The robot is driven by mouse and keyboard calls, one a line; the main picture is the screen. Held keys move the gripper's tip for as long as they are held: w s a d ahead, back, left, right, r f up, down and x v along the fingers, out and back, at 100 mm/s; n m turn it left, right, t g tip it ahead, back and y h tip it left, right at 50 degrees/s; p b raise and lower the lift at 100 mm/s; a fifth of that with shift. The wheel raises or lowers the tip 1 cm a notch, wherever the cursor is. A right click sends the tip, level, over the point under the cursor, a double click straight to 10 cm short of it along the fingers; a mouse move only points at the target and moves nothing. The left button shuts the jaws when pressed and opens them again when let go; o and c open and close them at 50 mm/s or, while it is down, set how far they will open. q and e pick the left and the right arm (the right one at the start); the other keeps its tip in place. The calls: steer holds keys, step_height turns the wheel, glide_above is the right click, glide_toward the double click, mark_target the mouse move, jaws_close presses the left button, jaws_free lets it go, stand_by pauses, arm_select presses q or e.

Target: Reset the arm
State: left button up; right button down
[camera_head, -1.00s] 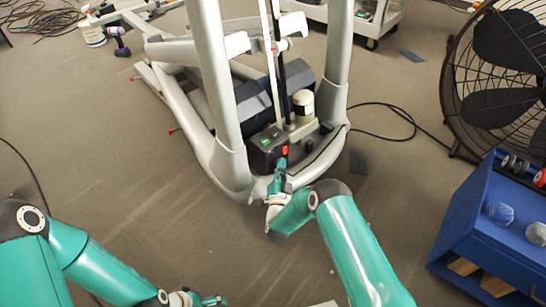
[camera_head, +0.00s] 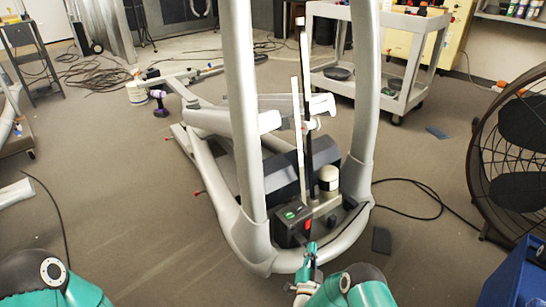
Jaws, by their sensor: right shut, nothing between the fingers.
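My right arm (camera_head: 350,290) comes in at the bottom centre, teal with a dark joint. Its gripper (camera_head: 309,254) is shut and empty, in front of the black control box (camera_head: 291,226) with its red and green switches on the elliptical's base. I cannot tell whether the fingertips touch the red switch (camera_head: 308,225). My left arm (camera_head: 45,280) shows only its upper part at the bottom left; its gripper is out of the frame. The grey elliptical frame (camera_head: 247,120) stands upright in the middle.
A large black fan (camera_head: 515,150) stands at the right, with a blue bin (camera_head: 520,275) below it. A grey cart (camera_head: 393,75) is behind. Black cable (camera_head: 425,200) runs on the floor. The left floor is mostly clear.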

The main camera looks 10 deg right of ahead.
steer(key=w+d+r, duration=0.2)
steer(key=d+r, duration=0.2)
steer(key=r, duration=0.3)
steer(key=s+a+f+n+g+y, duration=0.35)
steer(key=s+g, duration=0.25)
steer(key=s, duration=0.6)
steer(key=s+a+f+n+g+y, duration=0.2)
steer(key=s+a+f+g+y, duration=0.3)
steer(key=s, duration=0.7)
steer(key=s+a+f+n+g+y, duration=0.1)
steer(key=s+a+f+n+g, duration=0.2)
steer(key=s+g, duration=0.65)
step_height(320, 180, up, 37)
steer(key=s+t+p, duration=0.2)
steer(key=p, duration=3.5)
steer(key=shift+r, duration=0.1)
